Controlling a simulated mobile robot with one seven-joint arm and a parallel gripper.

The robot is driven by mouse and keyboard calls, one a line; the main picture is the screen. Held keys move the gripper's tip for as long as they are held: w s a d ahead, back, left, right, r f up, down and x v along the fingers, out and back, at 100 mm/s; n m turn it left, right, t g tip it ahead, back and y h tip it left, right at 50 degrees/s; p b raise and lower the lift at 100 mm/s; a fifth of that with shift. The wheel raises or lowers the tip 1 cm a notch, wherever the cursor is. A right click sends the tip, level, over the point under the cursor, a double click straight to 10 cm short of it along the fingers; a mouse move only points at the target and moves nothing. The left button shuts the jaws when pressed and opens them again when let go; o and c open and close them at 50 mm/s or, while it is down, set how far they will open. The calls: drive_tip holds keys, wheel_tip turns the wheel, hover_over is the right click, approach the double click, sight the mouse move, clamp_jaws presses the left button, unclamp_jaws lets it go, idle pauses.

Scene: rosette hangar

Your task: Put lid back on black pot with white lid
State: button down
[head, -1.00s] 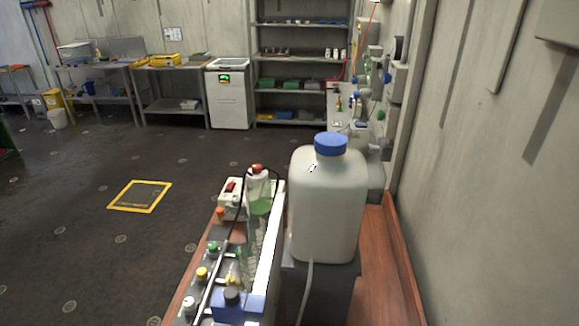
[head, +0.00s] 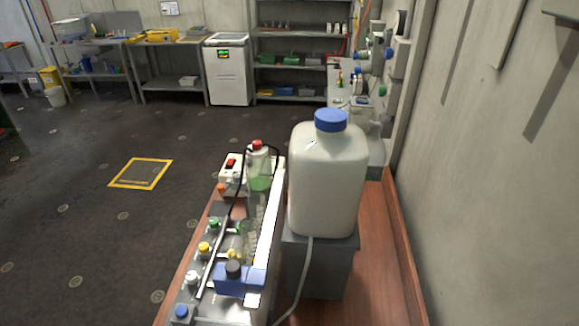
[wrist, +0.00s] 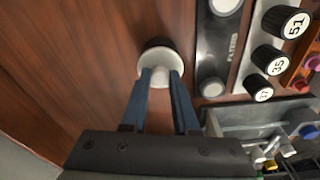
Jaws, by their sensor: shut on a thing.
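In the wrist view, the white lid (wrist: 147,63) is round with a small pale knob. My gripper (wrist: 162,76) has its two dark blue fingers closed on the knob of the lid. The black pot (wrist: 157,43) shows only as a dark edge past the far side of the lid, on the brown wooden surface. The lid hides most of the pot, and I cannot tell whether it is seated on it or just above it. Neither pot, lid nor gripper shows in the head view.
Right of the lid in the wrist view are a dark panel (wrist: 213,45) with white round parts, several numbered black knobs (wrist: 287,22) and a grey tray (wrist: 235,122). Bare wood (wrist: 70,70) lies to the left. The head view shows a large white jug (head: 328,185) with a blue cap.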

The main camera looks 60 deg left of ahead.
idle(0.3)
drive_tip(key=shift+c, duration=0.6)
unclamp_jaws()
drive_tip(key=shift+r, duration=0.1)
wheel_tip(320, 180, up, 7)
drive_tip(key=p, duration=0.7)
idle(0.3)
clamp_jaws()
idle(0.4)
